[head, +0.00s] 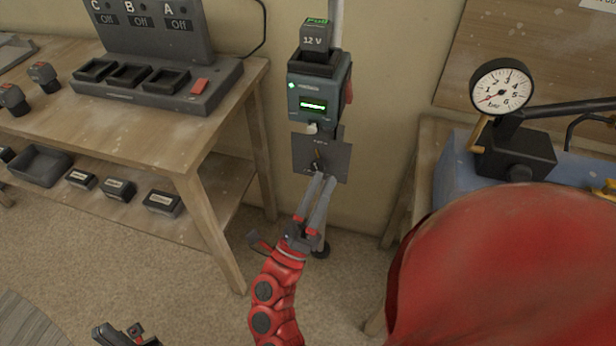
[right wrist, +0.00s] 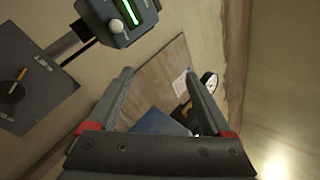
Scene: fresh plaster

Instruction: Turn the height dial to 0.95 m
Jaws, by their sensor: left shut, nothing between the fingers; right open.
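In the right wrist view the dial (right wrist: 13,88) is at the left edge, partly cut off. One mark beside it seems to read 1.00 m; the other is too small to read. The device's green display (head: 312,105) is illegible. My right gripper (head: 324,178) is open and empty, its fingertips close below the dial, no contact visible. My left gripper (head: 118,336) is shut and empty at the bottom left, partly cut off.
A battery marked 12 V (head: 316,38) sits in the device's top. A wooden bench (head: 150,125) with a charger (head: 160,85) stands left. A pressure gauge (head: 502,87) stands right on a blue surface. My red arm covers the lower right. Carpet between is clear.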

